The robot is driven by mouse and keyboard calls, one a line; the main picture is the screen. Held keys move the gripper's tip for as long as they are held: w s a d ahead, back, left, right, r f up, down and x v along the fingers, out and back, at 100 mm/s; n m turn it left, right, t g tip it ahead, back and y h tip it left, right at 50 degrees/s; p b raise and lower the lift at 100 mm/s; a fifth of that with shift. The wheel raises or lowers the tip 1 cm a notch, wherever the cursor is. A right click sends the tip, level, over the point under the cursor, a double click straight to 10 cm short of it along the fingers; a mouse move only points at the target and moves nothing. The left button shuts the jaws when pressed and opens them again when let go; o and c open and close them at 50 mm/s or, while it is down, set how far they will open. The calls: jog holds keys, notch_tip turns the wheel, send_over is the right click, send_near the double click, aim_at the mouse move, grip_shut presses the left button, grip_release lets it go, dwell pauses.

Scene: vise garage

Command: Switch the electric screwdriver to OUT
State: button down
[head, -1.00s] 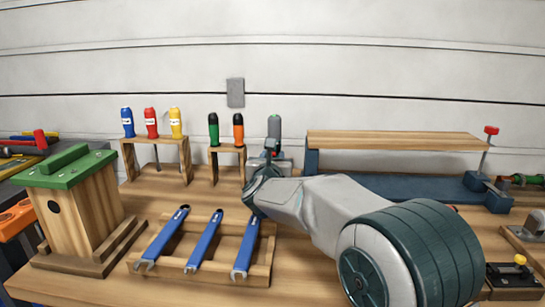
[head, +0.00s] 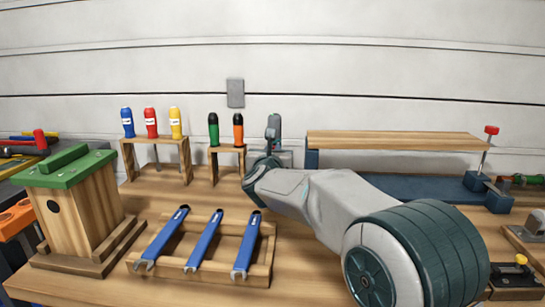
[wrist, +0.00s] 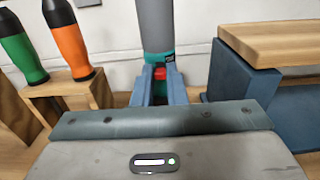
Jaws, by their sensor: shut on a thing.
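The electric screwdriver (head: 274,123) stands upright at the back of the bench, with a grey body and a teal collar. In the wrist view its grey body (wrist: 155,26) rises at top centre, and a small red switch (wrist: 160,73) shows on its front. My gripper (wrist: 160,90) is shut on the screwdriver, with one finger on each side of the red part. In the head view my gripper (head: 272,148) covers the screwdriver's lower part. I cannot read any switch marking, and the tip is hidden.
Close on the left is a wooden stand (head: 228,152) with green and orange screwdrivers. On the right is a blue vise (head: 420,186) holding a wooden board (head: 398,141). A rack with blue wrenches (head: 205,245) and a birdhouse (head: 75,205) stand in front and left.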

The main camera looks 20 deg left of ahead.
jog(key=c, duration=1.4)
grip_release()
jog(key=shift+r, duration=0.1)
jog(key=shift+c, duration=0.2)
jog(key=v, duration=1.4)
jog(key=shift+a, duration=0.1)
jog(key=s+d+r+n+g+y+p, duration=0.1)
jog(key=d+r+n+g+p, duration=0.25)
jog(key=d+n+p, duration=0.45)
jog(key=s+d+r+n+g+p, duration=0.2)
jog(key=d+r+n+p, duration=0.35)
jog(key=n, duration=0.55)
jog(key=s+d+n+g+h+p, duration=0.2)
jog(key=s+d+n+g+p, duration=0.2)
jog(key=s+d, duration=0.6)
jog(key=s+d+f+n+g+h+p, duration=0.1)
jog(key=s+d+n+g+h+p, duration=0.2)
jog(key=s+d+n+p, duration=0.6)
jog(key=d+n+g, duration=0.1)
jog(key=d+g, duration=0.1)
jog(key=d, duration=0.2)
jog(key=shift+s+d+f, duration=0.3)
jog(key=shift+s+f, duration=0.05)
